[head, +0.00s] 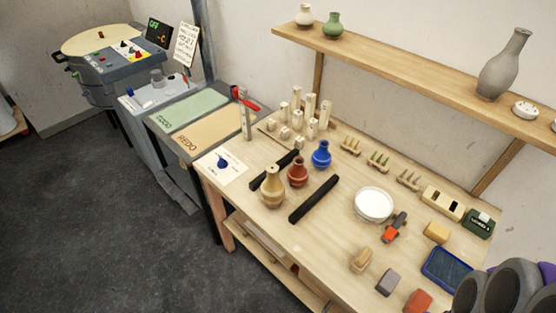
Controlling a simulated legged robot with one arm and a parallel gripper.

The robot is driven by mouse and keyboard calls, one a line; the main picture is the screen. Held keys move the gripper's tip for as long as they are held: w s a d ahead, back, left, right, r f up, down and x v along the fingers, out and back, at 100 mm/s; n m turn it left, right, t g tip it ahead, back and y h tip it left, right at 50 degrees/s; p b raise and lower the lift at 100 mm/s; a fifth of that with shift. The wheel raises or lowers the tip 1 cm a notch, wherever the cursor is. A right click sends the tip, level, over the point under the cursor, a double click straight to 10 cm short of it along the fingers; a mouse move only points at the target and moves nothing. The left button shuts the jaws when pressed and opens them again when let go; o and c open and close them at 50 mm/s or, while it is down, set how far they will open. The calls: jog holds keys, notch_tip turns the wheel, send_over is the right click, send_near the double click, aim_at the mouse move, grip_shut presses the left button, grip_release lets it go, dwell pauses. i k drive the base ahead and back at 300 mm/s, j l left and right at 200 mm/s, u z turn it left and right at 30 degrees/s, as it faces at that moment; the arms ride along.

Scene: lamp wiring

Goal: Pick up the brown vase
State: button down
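Three small vases stand upright in a slanting row on the wooden workbench in the head view. The nearest is a tan, light-brown vase (272,190). Behind it is a reddish-brown vase (298,174), and farthest back is a blue vase (321,156). Nothing holds any of them. Which one counts as the brown vase is not certain from colour alone. Grey and purple parts of my own arm show at the lower right corner, well to the right of the vases. My gripper's fingers do not show.
Black bars (314,199) lie on both sides of the vase row. Wooden blocks (311,106) stand behind it. A white bowl (373,205), a red tool (393,228) and a blue tray (447,269) lie to the right. A wall shelf (420,70) overhangs the back of the workbench (290,232).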

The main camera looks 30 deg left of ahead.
aim_at(297, 175)
jog(key=u, duration=0.35)
jog(key=k+j+u, duration=0.15)
jog(key=u, duration=0.55)
jog(key=i+j, duration=0.25)
jog(key=j, duration=0.2)
jog(key=i+j, duration=0.25)
jog(key=j, duration=0.15)
jog(key=i+j+z, duration=0.15)
jog(key=z, duration=0.25)
jog(key=i+j+z, duration=0.1)
jog(key=j+z, duration=0.45)
jog(key=z, duration=1)
jog(key=i+j, duration=0.05)
